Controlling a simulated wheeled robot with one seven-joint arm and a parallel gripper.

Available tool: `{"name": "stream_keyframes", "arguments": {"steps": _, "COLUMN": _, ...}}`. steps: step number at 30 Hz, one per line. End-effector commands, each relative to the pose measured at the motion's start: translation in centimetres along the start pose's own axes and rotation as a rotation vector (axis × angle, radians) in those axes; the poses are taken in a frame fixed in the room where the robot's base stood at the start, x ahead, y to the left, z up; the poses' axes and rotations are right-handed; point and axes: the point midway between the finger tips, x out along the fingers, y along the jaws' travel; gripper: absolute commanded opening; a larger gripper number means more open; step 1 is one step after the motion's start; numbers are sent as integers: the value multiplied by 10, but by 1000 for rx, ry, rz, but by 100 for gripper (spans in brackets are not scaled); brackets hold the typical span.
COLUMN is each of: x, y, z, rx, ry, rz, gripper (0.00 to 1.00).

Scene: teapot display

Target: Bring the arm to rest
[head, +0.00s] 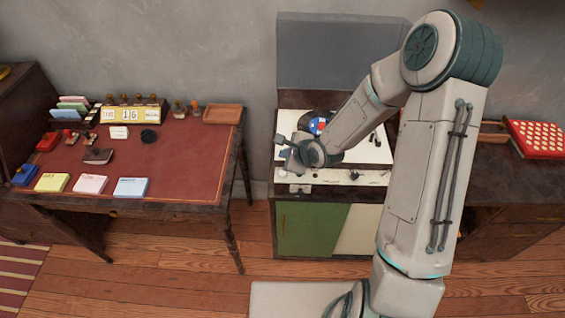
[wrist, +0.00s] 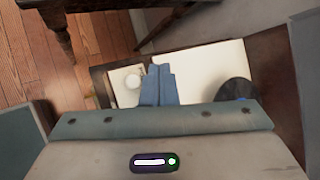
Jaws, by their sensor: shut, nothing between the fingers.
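My gripper (head: 281,145) is above the left part of the record player in the head view, partly covered by my own wrist. In the wrist view my gripper's fingers (wrist: 158,71) are together with nothing between them. My arm reaches from the lower right up to a high elbow and down to the left. The record player (head: 366,178) has a pale deck and stands on a cabinet. A dark record (head: 318,115) with a blue and red label lies on it, partly hidden by my arm. The record's edge also shows in the wrist view (wrist: 232,91).
A desk with a red top (head: 180,163) stands at the left, with note pads, stamps, a calendar block (head: 132,114) and a wooden tray (head: 223,114). A dark cabinet at the right bears a red board with pale discs (head: 541,138). Wooden floor lies open between desk and cabinet.

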Motion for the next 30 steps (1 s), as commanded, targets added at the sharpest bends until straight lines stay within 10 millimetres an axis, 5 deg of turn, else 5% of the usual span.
{"name": "stream_keyframes", "arguments": {"steps": 8, "x": -2, "y": -1, "z": 0, "rx": -16, "ry": 8, "rz": 0, "gripper": 0}}
{"name": "stream_keyframes", "arguments": {"steps": 13, "x": -26, "y": -10, "z": -7, "rx": -191, "ry": 92, "rz": 21, "gripper": 0}}
{"name": "stream_keyframes", "arguments": {"steps": 22, "x": -119, "y": -31, "z": -24, "rx": -708, "ry": 332, "rz": 164, "gripper": 0}}
{"name": "stream_keyframes", "arguments": {"steps": 30, "x": -213, "y": -27, "z": -23, "rx": -1079, "ry": 433, "rz": 351, "gripper": 0}}
